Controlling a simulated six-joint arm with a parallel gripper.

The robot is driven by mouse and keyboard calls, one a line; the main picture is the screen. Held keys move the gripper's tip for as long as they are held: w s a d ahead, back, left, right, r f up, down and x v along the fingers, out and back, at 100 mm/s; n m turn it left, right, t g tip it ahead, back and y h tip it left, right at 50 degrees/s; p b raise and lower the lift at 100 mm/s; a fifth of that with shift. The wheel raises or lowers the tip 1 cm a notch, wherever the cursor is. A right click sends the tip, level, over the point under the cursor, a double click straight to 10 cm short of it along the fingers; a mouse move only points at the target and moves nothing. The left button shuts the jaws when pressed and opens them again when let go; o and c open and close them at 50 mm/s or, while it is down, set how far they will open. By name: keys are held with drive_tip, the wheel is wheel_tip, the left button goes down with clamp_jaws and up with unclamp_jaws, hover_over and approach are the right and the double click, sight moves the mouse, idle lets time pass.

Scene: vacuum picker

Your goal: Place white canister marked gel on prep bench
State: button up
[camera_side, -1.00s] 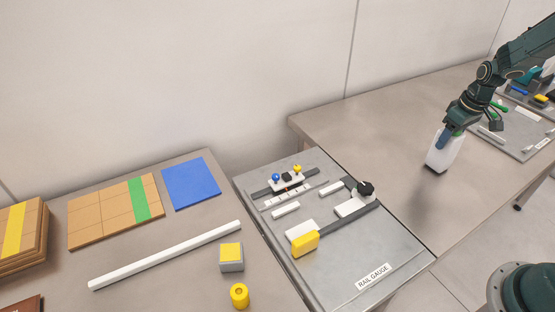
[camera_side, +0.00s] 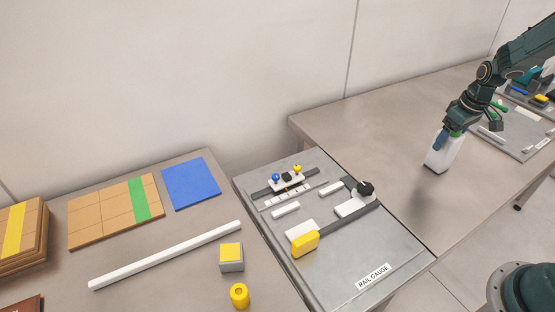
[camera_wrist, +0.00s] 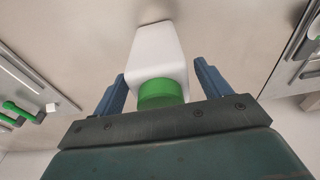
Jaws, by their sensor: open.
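The white canister (camera_side: 442,156) stands upright on the right-hand bench (camera_side: 385,130) in the side view. In the wrist view the canister (camera_wrist: 157,52) has a green cap, and no label shows. My gripper (camera_side: 450,138) is at the top of the canister. In the wrist view the blue fingers of my gripper (camera_wrist: 158,88) are open, one on each side of the cap, with a visible gap on both sides. I cannot tell which bench is the prep bench.
A rail gauge board (camera_side: 345,255) with small fixtures sits in the middle. The left bench holds a blue mat (camera_side: 190,183), a white bar (camera_side: 165,256), and a yellow cylinder (camera_side: 239,296). Another fixture board (camera_side: 518,135) lies right of the canister.

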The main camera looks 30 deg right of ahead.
drive_tip(key=r, duration=0.4)
drive_tip(key=s+r, duration=0.1)
drive_tip(key=r, duration=0.6)
drive_tip(key=shift+s+r, duration=0.35)
drive_tip(key=shift+s, duration=0.05)
drive_tip(key=shift+r, duration=0.1)
drive_tip(key=shift+a, duration=0.1)
drive_tip(key=shift+a+r, duration=0.25)
drive_tip(key=s+a+r, duration=0.2)
drive_tip(key=a+r, duration=0.3)
drive_tip(key=a, duration=0.3)
drive_tip(key=s+a+r+t, duration=0.2)
drive_tip(key=s+a, duration=0.6)
drive_tip(key=s+a+r+t, duration=0.1)
drive_tip(key=s+a, duration=0.7)
drive_tip(key=shift+s+a+r+t, duration=0.15)
drive_tip(key=shift+s+r+t, duration=0.05)
drive_tip(key=shift+r+t, duration=0.2)
